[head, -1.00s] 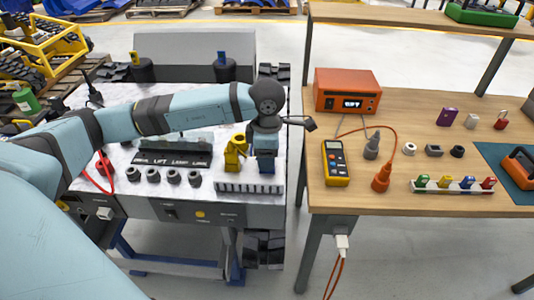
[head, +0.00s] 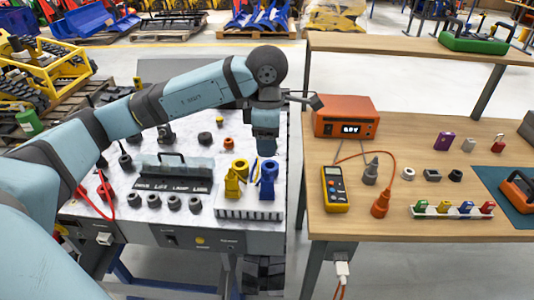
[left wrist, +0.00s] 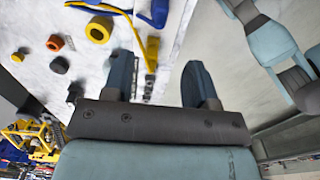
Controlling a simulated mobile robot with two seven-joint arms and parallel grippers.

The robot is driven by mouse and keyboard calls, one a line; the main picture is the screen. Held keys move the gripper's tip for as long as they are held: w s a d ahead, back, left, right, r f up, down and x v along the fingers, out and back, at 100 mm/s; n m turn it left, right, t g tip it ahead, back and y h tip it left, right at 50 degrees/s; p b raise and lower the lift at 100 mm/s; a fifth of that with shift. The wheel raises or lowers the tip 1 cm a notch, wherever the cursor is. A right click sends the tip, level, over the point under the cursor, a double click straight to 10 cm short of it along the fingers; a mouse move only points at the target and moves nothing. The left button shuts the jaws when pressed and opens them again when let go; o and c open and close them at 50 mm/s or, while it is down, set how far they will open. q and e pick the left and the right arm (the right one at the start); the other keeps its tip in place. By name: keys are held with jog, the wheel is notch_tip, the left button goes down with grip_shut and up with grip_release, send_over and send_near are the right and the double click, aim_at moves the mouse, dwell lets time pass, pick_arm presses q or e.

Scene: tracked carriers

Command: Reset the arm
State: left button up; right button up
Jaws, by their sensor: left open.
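My left arm reaches in from the left in the head view. Its gripper (head: 264,146) hangs pointing down above the white top of the carrier (head: 205,228). It is above and apart from a blue holder (head: 267,181) and a yellow holder (head: 233,181) at the carrier's right front. In the left wrist view the two blue fingers (left wrist: 160,78) stand apart with nothing between them. My right gripper is in neither view.
A wooden bench (head: 400,225) stands to the right, with an orange instrument box (head: 345,117), a yellow multimeter (head: 335,188) and a rack of coloured padlocks (head: 452,211). A black labelled block (head: 172,180) and several dark round sockets sit on the carrier.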

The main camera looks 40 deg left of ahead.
pick_arm(q)
jog(key=shift+r, duration=0.4)
